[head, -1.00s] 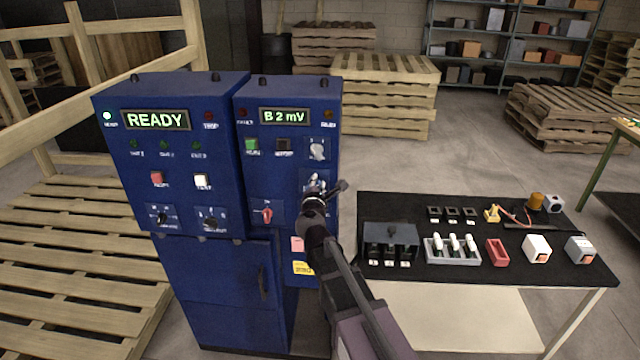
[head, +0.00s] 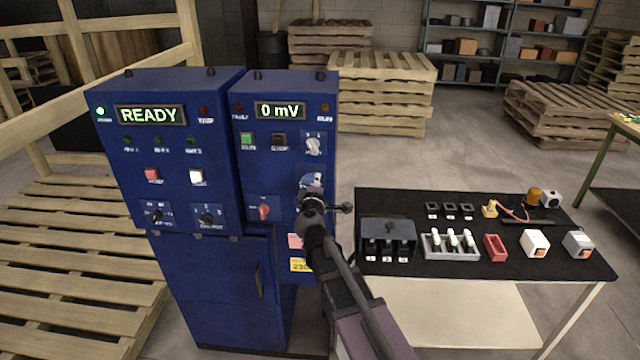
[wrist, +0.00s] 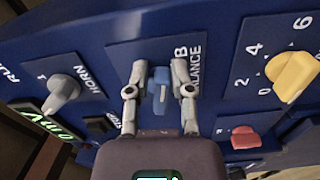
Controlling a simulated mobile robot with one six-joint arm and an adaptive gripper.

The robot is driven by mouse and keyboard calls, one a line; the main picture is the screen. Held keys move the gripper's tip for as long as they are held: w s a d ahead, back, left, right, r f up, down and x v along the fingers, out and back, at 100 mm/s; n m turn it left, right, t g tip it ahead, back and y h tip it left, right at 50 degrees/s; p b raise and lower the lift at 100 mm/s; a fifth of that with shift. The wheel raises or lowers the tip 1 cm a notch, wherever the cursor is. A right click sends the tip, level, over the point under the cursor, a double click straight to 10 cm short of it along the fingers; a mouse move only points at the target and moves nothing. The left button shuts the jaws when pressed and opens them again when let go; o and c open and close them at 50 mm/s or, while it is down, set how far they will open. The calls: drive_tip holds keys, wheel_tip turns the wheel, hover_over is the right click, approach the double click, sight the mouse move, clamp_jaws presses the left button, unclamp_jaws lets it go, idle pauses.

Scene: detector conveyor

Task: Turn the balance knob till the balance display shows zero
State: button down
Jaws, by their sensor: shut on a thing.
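The balance display (head: 279,111) on the right-hand blue cabinet (head: 325,120) reads "0 mV" in the head view. The balance knob (wrist: 160,88) is small and blue, on a panel plate lettered "BALANCE" in the wrist view. My gripper (wrist: 160,76) is shut on this knob, one grey finger on each side. In the head view my gripper (head: 316,192) is at the lower right of the cabinet face and hides most of the knob.
A grey horn knob (wrist: 62,94) and a yellow numbered knob (wrist: 293,76) flank the balance knob. The left cabinet display (head: 150,115) reads "READY". A black-topped table (head: 460,280) with several parts stands at right.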

drive_tip(key=shift+w+a+m, duration=0.1)
drive_tip(key=shift+a+m, duration=0.1)
drive_tip(key=shift+m, duration=0.1)
drive_tip(key=c, duration=0.6)
unclamp_jaws()
drive_tip(key=shift+a, duration=0.1)
drive_tip(key=shift+s+a, duration=0.1)
drive_tip(key=shift+s, duration=5.95)
